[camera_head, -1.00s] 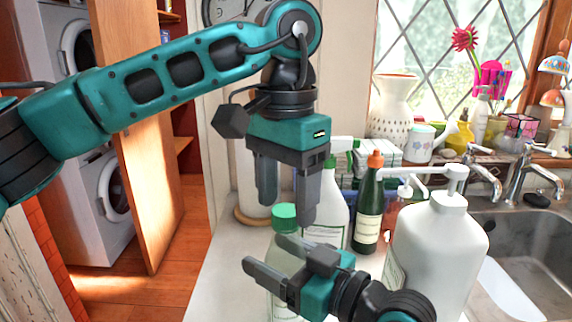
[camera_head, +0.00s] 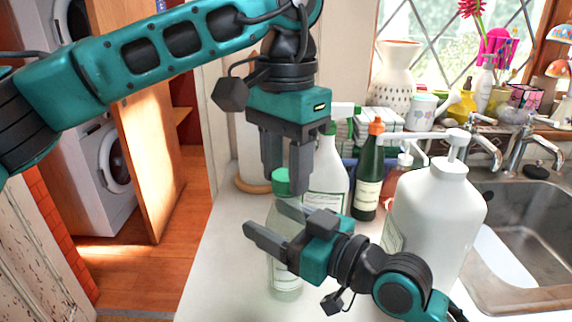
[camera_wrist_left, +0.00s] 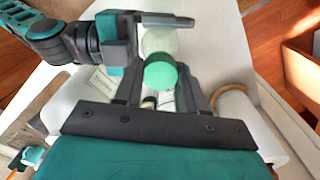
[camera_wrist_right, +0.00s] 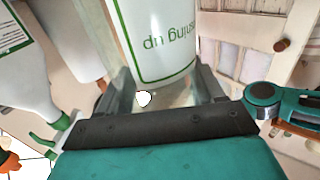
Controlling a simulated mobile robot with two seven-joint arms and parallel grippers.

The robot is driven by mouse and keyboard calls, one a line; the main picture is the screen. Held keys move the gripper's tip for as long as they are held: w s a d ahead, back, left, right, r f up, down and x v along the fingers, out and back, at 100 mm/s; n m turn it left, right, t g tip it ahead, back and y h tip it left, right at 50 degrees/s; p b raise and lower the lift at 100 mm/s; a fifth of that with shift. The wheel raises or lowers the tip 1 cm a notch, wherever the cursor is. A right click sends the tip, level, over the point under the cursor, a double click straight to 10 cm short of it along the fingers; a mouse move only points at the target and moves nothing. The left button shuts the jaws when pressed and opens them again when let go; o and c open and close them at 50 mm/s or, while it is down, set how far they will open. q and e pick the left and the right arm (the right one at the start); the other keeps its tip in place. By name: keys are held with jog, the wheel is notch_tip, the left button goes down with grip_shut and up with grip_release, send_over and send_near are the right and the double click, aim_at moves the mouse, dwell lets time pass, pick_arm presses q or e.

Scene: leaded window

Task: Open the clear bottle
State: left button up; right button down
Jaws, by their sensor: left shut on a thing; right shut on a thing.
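The clear bottle (camera_head: 286,287) stands upright on the white counter, with a green cap (camera_head: 280,183) and a white label with green print. In the left wrist view the cap (camera_wrist_left: 160,73) sits between my left fingers. My left gripper (camera_head: 286,184) is shut on the cap from above. My right gripper (camera_head: 266,220) is shut on the bottle's body below the cap, reaching in from the right. In the right wrist view the labelled bottle (camera_wrist_right: 155,35) lies between the fingers. The cap appears to be on the bottle. My right gripper hides part of the bottle's upper body.
A large white pump bottle (camera_head: 440,215) stands close to my right arm. A white spray bottle (camera_head: 326,178) and a dark green bottle (camera_head: 368,180) stand behind. The sink (camera_head: 525,235) is at right. The counter's left edge and wooden floor (camera_head: 150,270) are at left.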

pick_arm(q)
jog(key=n, duration=0.6)
jog(key=shift+n, duration=0.3)
jog(key=shift+c, duration=0.4)
jog(key=n, duration=0.3)
jog(key=shift+n, duration=0.3)
jog(key=n, duration=0.3)
jog(key=shift+r+n, duration=0.1)
jog(key=shift+n, duration=0.2)
jog(key=n, duration=0.3)
jog(key=shift+n, duration=0.4)
jog(key=n, duration=0.3)
jog(key=shift+n, duration=0.3)
jog(key=n, duration=0.3)
jog(key=shift+n, duration=0.4)
jog(key=n, duration=0.3)
jog(key=shift+n, duration=0.4)
jog(key=n, duration=0.3)
jog(key=shift+n, duration=0.3)
jog(key=n, duration=0.3)
jog(key=shift+n, duration=0.4)
jog(key=n, duration=1.1)
jog(key=shift+r, duration=0.1)
jog(key=n, duration=0.7)
